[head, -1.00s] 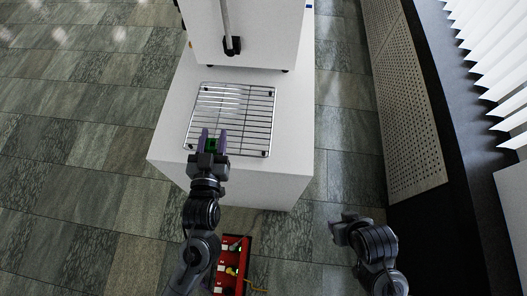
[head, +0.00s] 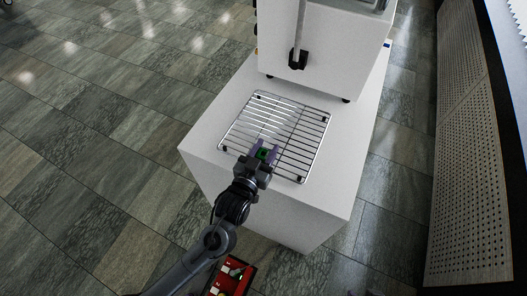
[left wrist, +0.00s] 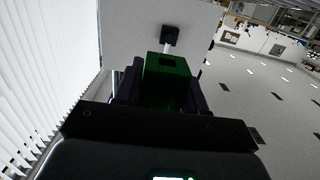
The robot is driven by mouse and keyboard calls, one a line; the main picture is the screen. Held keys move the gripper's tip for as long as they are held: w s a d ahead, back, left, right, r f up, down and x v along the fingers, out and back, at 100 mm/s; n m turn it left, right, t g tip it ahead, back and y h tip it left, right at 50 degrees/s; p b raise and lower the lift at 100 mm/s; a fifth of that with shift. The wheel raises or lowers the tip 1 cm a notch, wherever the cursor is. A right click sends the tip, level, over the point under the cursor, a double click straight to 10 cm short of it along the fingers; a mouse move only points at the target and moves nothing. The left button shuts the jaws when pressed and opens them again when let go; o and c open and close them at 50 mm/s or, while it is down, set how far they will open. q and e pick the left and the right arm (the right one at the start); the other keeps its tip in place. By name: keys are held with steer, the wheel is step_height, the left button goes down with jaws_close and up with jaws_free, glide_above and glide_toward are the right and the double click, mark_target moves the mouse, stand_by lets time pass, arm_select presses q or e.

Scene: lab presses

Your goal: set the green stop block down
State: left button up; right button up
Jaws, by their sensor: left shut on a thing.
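The green stop block (head: 262,154) is between the fingers of my left gripper (head: 264,150), which is shut on it. In the left wrist view the block (left wrist: 168,78) fills the space between the dark fingers, with a dark square recess in its face. In the head view the gripper and block are over the near edge of the wire rack (head: 246,107). I cannot tell whether the block touches the rack. My right gripper is not in the head view now.
The rack lies on a white pedestal (head: 212,148). A white press with a dark-ended lever (head: 298,60) stands behind the rack. A red tray (head: 242,284) with small items is below, near the pedestal's front. Most of the rack is clear.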

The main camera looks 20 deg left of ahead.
arm_select(q)
steer(key=w+f, duration=0.1)
steer(key=w+a+f, duration=0.1)
steer(key=w+a+f+b, duration=0.1)
steer(key=w, duration=0.1)
steer(key=shift+w, duration=0.1)
steer(key=shift+a+f+b, duration=0.1)
steer(key=shift+f+b, duration=0.65)
steer(key=shift+f, duration=1.2)
steer(key=shift+f, duration=0.2)
steer(key=o, duration=1.1)
steer(key=shift+c, duration=0.2)
steer(key=shift+r, duration=0.1)
